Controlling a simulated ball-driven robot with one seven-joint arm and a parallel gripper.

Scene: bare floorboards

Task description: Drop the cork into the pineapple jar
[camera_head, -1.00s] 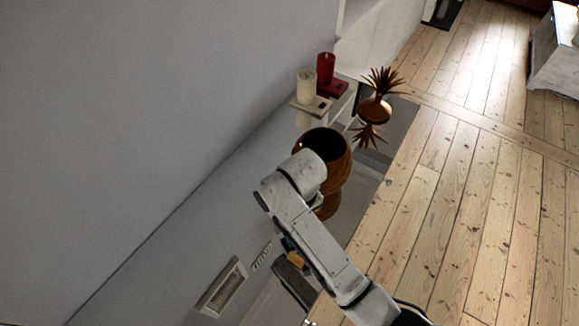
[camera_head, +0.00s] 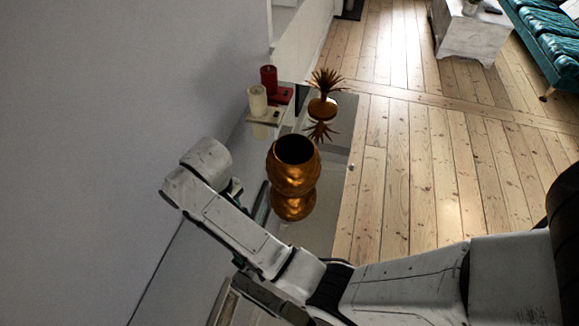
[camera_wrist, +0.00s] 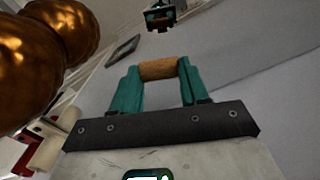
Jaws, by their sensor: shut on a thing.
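The pineapple jar (camera_head: 293,180) is a bumpy golden-brown pot with a dark open mouth, upright on a mirror-like surface that reflects it. In the wrist view the jar (camera_wrist: 28,65) fills the upper left. My gripper (camera_wrist: 158,68) is shut on the cork (camera_wrist: 158,70), a light brown cylinder lying crosswise between its teal fingertips. The cork is apart from the jar. In the head view my arm's end is left of the jar; the fingers and cork are hidden there. The leafy pineapple lid (camera_head: 323,106) stands apart, behind the jar.
A cream candle (camera_head: 257,101) and a red candle (camera_head: 269,79) stand behind the jar, to its left. A grey wall (camera_head: 90,130) is close on the left. Open floorboards (camera_head: 410,180) lie to the right. A white cabinet (camera_head: 462,34) and teal sofa (camera_head: 545,35) are farther off.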

